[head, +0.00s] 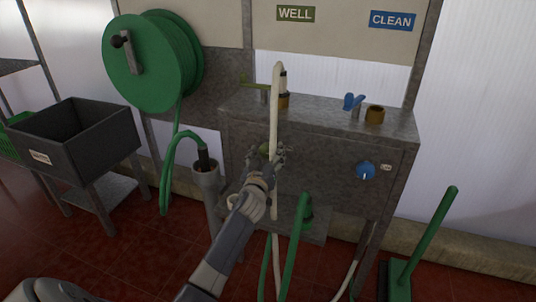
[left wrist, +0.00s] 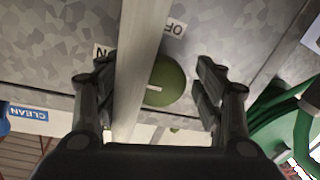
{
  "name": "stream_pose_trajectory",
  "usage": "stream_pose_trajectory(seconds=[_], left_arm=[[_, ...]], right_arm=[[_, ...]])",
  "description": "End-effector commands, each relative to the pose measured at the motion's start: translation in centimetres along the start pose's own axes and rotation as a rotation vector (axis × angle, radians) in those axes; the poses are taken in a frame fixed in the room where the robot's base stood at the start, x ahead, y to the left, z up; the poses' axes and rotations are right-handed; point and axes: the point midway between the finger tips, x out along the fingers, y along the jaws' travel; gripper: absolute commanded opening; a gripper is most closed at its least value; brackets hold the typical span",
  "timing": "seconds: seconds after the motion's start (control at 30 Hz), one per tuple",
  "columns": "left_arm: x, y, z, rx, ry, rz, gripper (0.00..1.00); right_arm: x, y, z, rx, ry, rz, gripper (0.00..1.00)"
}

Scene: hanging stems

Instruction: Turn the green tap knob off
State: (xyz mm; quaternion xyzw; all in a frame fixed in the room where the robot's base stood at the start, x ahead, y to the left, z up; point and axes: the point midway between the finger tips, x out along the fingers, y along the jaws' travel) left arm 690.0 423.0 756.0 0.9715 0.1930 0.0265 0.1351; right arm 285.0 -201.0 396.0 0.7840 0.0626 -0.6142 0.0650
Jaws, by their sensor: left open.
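The green tap knob (head: 264,149) is on the front of the grey metal cabinet (head: 330,155), left of the blue knob, and my gripper partly covers it. In the left wrist view the green knob (left wrist: 168,82) shows a short white mark, with an OFF label (left wrist: 173,28) and a partly covered ON label (left wrist: 102,52) beside it. My left gripper (head: 271,157) is open, its fingers (left wrist: 156,75) on either side of the knob. A pale hose (left wrist: 139,70) runs between the fingers and covers one side of the knob. I cannot tell whether the fingers touch anything. My right gripper is out of view.
A blue knob (head: 366,171) is at the cabinet's right. Above are the WELL sign (head: 296,13) and CLEAN sign (head: 392,20). A green hose reel (head: 150,62) and dark bin (head: 72,138) are left; a green-handled broom (head: 430,235) is right.

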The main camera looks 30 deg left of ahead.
Motion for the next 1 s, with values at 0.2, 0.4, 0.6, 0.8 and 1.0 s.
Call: stream_pose_trajectory(seconds=[0.2,0.4,0.6,0.8,1.0], left_arm=[[0.96,0.04,-0.01,0.000,0.000,0.001,0.63],[0.95,0.04,0.00,0.000,0.000,0.001,0.63],[0.93,0.04,0.00,0.000,0.000,0.001,0.20],[0.93,0.02,0.01,0.002,0.000,0.001,0.18],[0.93,-0.02,0.06,0.038,0.006,0.002,0.18]], right_arm=[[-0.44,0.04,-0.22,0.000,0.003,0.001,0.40],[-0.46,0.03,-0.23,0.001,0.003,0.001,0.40],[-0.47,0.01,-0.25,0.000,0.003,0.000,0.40],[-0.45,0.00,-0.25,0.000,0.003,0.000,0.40],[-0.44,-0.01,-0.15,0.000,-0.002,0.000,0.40]])
